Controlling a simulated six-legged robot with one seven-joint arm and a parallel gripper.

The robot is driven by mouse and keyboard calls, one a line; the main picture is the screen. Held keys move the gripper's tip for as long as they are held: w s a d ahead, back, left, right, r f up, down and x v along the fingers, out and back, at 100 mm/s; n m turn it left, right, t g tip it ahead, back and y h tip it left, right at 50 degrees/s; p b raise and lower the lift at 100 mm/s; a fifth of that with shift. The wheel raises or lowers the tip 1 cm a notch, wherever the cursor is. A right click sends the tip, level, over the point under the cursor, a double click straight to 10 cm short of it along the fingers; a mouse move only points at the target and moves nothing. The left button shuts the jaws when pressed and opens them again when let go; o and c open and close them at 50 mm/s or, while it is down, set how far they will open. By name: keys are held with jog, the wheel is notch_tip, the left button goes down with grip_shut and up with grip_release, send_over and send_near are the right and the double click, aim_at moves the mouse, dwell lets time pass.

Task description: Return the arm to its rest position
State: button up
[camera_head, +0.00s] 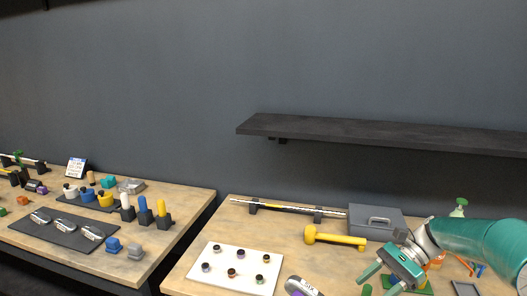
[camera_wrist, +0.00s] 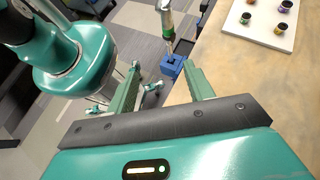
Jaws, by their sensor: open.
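My gripper (camera_head: 376,281) is at the lower right in the head view, above the front part of the right table (camera_head: 304,262). Its two fingers are spread apart with nothing between them. In the wrist view the fingers of my gripper (camera_wrist: 162,84) also stand apart. Beyond them are the floor, the table edge and a blue holder (camera_wrist: 172,66) with an upright tool in it. My teal arm reaches in from the right in the head view.
A white board (camera_head: 224,268) with several small cups lies left of my gripper. A yellow mallet (camera_head: 334,238), a grey case (camera_head: 376,221) and a club on black rests (camera_head: 290,208) lie behind. A dark shelf (camera_head: 380,132) juts from the wall. A gap separates the left table (camera_head: 185,205).

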jog(key=s+a+r+n+t+h, duration=0.3)
jog(key=s+a+n+t+h, duration=0.1)
jog(key=s, duration=0.5)
jog(key=s+a+r+n+t+h, duration=0.4)
jog(key=s+a+n+t+h, duration=0.1)
jog(key=s+a+n+h, duration=0.2)
jog(key=shift+s+r+n, duration=0.2)
jog(key=shift+s+n, duration=0.7)
jog(key=shift+n, duration=0.4)
